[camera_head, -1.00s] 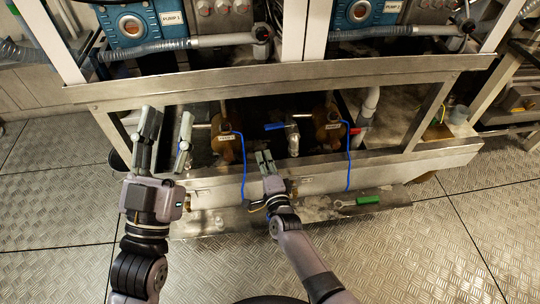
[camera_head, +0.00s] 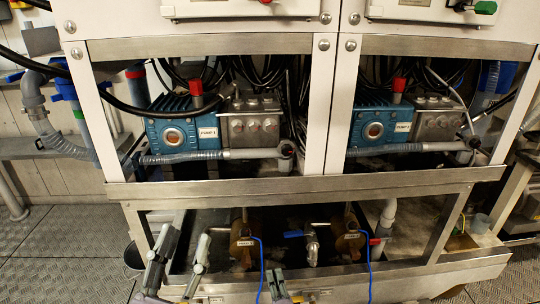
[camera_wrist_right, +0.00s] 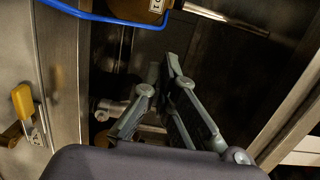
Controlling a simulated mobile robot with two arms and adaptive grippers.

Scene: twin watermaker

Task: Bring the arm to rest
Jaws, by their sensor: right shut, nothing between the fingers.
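My left gripper (camera_head: 182,243) is at the lower left of the head view, fingers up and spread apart with nothing between them. It is in front of the lower opening of the frame. My right gripper (camera_head: 275,281) is at the bottom edge of the head view, just right of a hanging blue cable. Its fingers are together and empty; they also show in the right wrist view (camera_wrist_right: 165,72). Most of both arms is below the head picture.
The metal frame's lower beam (camera_head: 330,288) runs close by the right gripper. Behind it are brass fittings (camera_head: 241,246), a blue-handled valve (camera_head: 294,234) and a red handle (camera_head: 378,241). Blue pumps stand above. A yellow padlock-like piece (camera_wrist_right: 24,103) shows left in the wrist view.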

